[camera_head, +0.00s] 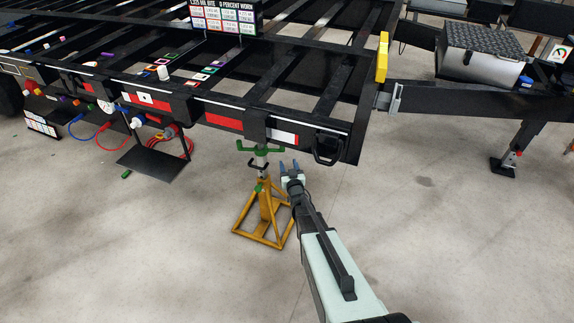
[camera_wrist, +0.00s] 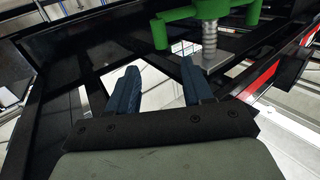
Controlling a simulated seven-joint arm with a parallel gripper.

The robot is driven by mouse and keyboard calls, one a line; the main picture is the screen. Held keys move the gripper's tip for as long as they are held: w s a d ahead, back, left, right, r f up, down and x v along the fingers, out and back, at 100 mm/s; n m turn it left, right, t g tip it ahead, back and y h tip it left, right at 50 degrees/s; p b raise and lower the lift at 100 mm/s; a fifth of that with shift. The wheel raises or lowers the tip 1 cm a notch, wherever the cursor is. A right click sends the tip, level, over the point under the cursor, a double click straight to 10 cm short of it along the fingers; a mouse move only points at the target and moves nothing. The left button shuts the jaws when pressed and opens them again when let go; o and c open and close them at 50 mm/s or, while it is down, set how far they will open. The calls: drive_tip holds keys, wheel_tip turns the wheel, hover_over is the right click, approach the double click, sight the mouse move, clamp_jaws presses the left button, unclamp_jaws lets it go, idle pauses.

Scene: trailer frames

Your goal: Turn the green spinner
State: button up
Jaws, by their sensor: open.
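The green spinner (camera_head: 261,151) sits on the threaded screw at the top of a yellow jack stand (camera_head: 265,210), just under the black trailer frame. In the wrist view the green spinner (camera_wrist: 205,13) shows at the top, with arms reaching out and down and a grey threaded screw below its hub. My gripper (camera_head: 289,166) is to the right of the spinner and a little lower in the head view. Its two blue fingers (camera_wrist: 160,80) are apart with nothing between them. The fingers look clear of the spinner.
The black trailer frame (camera_head: 345,95) with red and white reflector strips runs above the stand. A black handle (camera_head: 328,148) hangs at its corner. Red and blue hoses (camera_head: 184,148) and a dark hanging shelf (camera_head: 150,165) are at left.

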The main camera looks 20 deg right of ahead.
drive_tip(key=shift+d, duration=0.1)
drive_tip(key=shift+s+d+n, duration=0.5)
drive_tip(key=shift+d+n, duration=0.8)
drive_tip(key=shift+d, duration=3.6)
drive_tip(key=shift+w+a+n+y, duration=0.6)
drive_tip(key=shift+w+a+y, duration=0.05)
drive_tip(key=shift+a+y, duration=2.3)
drive_tip(key=w, duration=0.4)
drive_tip(key=w+a, duration=0.1)
drive_tip(key=w, duration=0.8)
drive_tip(key=shift+a, duration=0.3)
clamp_jaws()
